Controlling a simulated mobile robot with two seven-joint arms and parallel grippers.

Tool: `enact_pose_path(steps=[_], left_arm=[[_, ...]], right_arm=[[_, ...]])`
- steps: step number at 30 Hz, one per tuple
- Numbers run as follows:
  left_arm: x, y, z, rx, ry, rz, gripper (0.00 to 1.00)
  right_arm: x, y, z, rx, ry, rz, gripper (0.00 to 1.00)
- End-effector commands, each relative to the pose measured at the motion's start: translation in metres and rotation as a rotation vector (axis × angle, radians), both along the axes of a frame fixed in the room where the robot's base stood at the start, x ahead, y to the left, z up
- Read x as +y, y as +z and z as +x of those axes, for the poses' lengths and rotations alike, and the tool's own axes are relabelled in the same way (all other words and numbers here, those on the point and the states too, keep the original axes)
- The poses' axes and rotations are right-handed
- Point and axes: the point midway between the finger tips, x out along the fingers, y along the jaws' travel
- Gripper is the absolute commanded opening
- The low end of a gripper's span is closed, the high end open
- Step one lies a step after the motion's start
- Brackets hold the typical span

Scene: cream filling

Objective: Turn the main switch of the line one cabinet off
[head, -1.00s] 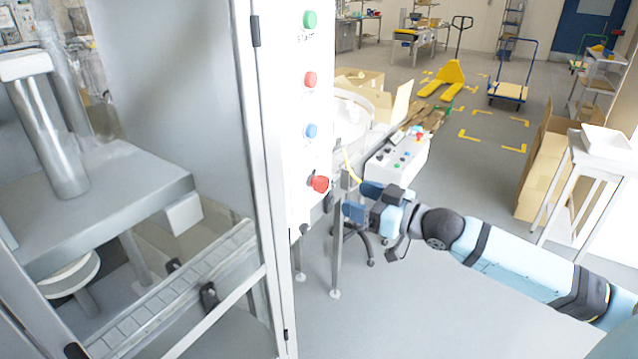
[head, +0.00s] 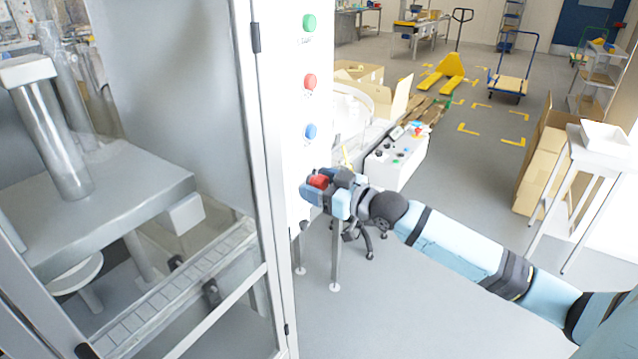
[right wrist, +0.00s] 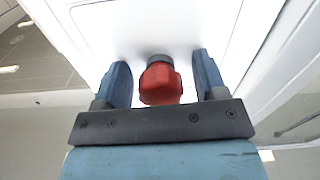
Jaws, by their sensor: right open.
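The white cabinet panel (head: 293,120) carries a column of controls in the head view. The red main switch (head: 319,181) is the lowest of them and is partly covered by my right gripper (head: 318,191). In the right wrist view the red switch knob (right wrist: 160,84) sits on a dark collar against the white panel. My right gripper (right wrist: 160,80) is open there, with one blue finger on each side of the knob and a visible gap to both. My left gripper is not in view.
Above the switch are a blue button (head: 310,131), a red button (head: 310,82) and a green button (head: 309,23). A glazed machine enclosure (head: 170,90) stands at left. A small control box (head: 398,158) stands behind my right arm. Open floor (head: 400,290) lies in front.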

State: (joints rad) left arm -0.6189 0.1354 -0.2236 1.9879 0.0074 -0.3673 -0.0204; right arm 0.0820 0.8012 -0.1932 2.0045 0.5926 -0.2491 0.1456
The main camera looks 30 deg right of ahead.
Motion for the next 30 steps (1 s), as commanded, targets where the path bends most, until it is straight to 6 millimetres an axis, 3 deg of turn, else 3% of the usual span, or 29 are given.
enact_pose_path(steps=[3,9,20,30], left_arm=[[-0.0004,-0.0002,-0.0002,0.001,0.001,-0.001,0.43],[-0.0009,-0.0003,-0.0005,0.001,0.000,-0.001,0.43],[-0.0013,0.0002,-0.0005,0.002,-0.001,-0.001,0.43],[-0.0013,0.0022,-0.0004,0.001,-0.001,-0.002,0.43]], right_arm=[[-0.0001,-0.0001,-0.0002,0.000,0.000,0.000,0.63],[-0.0002,0.0000,-0.0002,0.000,0.000,0.000,0.17],[-0.0004,0.0002,-0.0003,-0.016,0.001,-0.040,0.16],[-0.0012,0.0008,0.0003,-0.103,0.001,-0.252,0.16]])
